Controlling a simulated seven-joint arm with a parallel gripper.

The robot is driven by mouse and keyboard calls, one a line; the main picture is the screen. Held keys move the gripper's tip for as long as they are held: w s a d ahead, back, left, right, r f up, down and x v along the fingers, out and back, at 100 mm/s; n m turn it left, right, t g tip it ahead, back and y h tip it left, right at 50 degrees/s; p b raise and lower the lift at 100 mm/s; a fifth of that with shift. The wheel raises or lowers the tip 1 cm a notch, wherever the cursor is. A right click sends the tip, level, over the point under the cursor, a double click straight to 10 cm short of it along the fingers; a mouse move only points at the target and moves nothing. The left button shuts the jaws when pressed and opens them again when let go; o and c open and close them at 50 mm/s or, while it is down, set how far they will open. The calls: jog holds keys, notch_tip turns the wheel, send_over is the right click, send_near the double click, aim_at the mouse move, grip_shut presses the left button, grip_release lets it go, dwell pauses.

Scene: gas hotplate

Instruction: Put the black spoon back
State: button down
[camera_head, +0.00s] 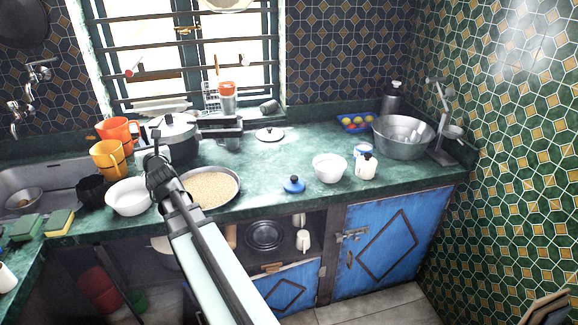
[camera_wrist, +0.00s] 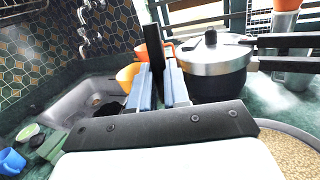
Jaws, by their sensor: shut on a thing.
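My gripper (camera_head: 157,165) is over the counter at left, above and beside the white bowl and near the pressure cooker. In the wrist view its two pale blue fingers (camera_wrist: 157,82) are shut on a thin black upright piece, which appears to be the black spoon (camera_wrist: 153,40). The spoon also shows as a dark upright strip above the gripper in the head view (camera_head: 156,139). Its lower part is hidden by the fingers, and I cannot make out the bowl of the spoon.
The pressure cooker (camera_head: 178,146) stands just behind my gripper. Orange mugs (camera_head: 108,160) and a white bowl (camera_head: 128,203) are at left, a tray of grain (camera_head: 222,180) at right. A wire rack (camera_head: 210,97) stands by the window. The counter's middle is fairly clear.

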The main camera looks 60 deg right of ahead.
jog(key=s+d+m+g+h, duration=0.3)
jog(key=s+d, duration=0.7)
jog(key=d, duration=0.5)
jog(key=s+d+f+m+g+h, duration=0.1)
jog(key=s+d+m+g+h, duration=0.2)
jog(key=s+d, duration=0.8)
jog(key=s+d+m+g+h, duration=0.2)
jog(key=s+d+m+g, duration=0.2)
jog(key=s+d, duration=0.6)
jog(key=shift+s+d+f+m+g+h, duration=0.15)
jog(key=shift+s+d+m+g+h, duration=0.45)
jog(key=shift+d, duration=3.95)
notch_tip(320, 180, down, 10)
jog(key=shift+w+y, duration=0.3)
jog(key=shift+w, duration=0.05)
jog(key=shift+f, duration=0.15)
jog(key=c, duration=1.1)
grip_release()
jog(key=shift+r, duration=0.2)
jog(key=v, duration=1.2)
jog(key=shift+f, duration=0.2)
